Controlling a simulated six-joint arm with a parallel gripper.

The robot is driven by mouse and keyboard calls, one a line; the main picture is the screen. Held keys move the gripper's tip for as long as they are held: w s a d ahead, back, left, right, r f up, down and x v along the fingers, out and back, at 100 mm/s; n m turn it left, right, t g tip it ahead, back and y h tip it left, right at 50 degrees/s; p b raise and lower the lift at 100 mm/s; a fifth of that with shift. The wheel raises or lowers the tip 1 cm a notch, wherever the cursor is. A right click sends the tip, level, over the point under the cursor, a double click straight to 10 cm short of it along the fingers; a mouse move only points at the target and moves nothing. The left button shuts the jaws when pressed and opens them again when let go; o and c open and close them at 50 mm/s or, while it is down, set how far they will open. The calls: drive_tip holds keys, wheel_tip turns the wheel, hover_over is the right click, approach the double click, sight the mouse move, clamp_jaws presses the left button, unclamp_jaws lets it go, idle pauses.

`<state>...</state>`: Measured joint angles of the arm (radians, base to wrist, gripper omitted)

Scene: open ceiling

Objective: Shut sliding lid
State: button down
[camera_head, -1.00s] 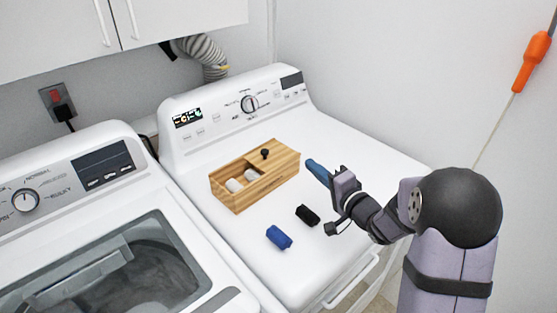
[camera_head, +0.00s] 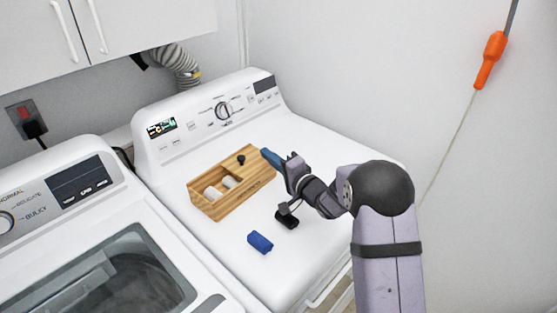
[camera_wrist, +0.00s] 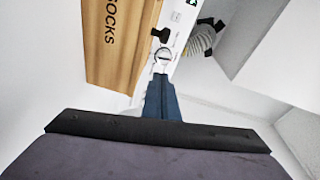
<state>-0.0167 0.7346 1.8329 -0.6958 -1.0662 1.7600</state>
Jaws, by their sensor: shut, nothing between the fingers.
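A wooden box (camera_head: 237,201) stands on the white dryer top. Its sliding lid (camera_head: 252,159), with a black knob (camera_head: 241,160), covers the right part. The left part is open and shows white rolled items (camera_head: 221,188) inside. My gripper (camera_head: 266,154) has blue fingers, shut and empty, beside the box's right end, near the knob. In the wrist view the fingers (camera_wrist: 162,88) point toward the black knob (camera_wrist: 160,35); the box side (camera_wrist: 112,45) reads "SOCKS". I cannot tell whether the fingers touch the lid.
A dark blue roll (camera_head: 260,242) and a black roll (camera_head: 287,219) lie in front of the box, the black one under my wrist. The dryer's control panel (camera_head: 205,112) rises behind. A washer (camera_head: 75,240) stands at left. The dryer top is clear to the right.

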sight(255, 168)
drive_tip(key=a+p, duration=0.1)
drive_tip(key=a, duration=0.2)
drive_tip(key=shift+f, duration=0.15)
drive_tip(key=shift+s+a+f+p, duration=0.25)
drive_tip(key=shift+s+a+p, duration=0.1)
drive_tip(key=shift+a, duration=0.3)
drive_tip(key=s+a+b, duration=0.1)
drive_tip(key=s+a, duration=0.3)
drive_tip(key=s+a+b, duration=0.1)
drive_tip(key=s+a, duration=0.3)
drive_tip(key=s, duration=0.1)
drive_tip(key=shift+s+a, duration=0.2)
drive_tip(key=shift+s, duration=0.05)
drive_tip(key=s+d+r+b, duration=0.1)
drive_tip(key=s+d+b, duration=0.2)
drive_tip(key=s+d, duration=0.3)
drive_tip(key=d, duration=0.3)
drive_tip(key=shift+s+d, duration=0.25)
drive_tip(key=shift+s, duration=0.1)
